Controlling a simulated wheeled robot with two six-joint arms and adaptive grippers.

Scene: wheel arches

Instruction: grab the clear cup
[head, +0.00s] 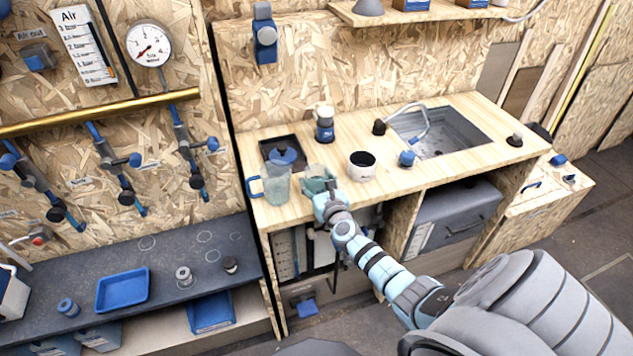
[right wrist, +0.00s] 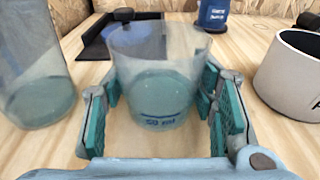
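The clear cup (head: 316,171) stands upright on the wooden counter. In the right wrist view the clear cup (right wrist: 160,75) has a greenish base and a dark printed marking low on its front. My right gripper (head: 319,188) is at the cup, and its teal finger pads show in the right wrist view (right wrist: 162,100), one on each side of the cup. The fingers are spread wide, and I see no clear grip on it. My left gripper is not in view.
A clear jug (head: 276,186) with a blue handle stands close left of the cup. A white pot with a dark inside (head: 362,172) stands to the right. Behind are a dark tray (head: 270,147) and a blue-and-white container (head: 325,128). A sink (head: 440,135) is further right.

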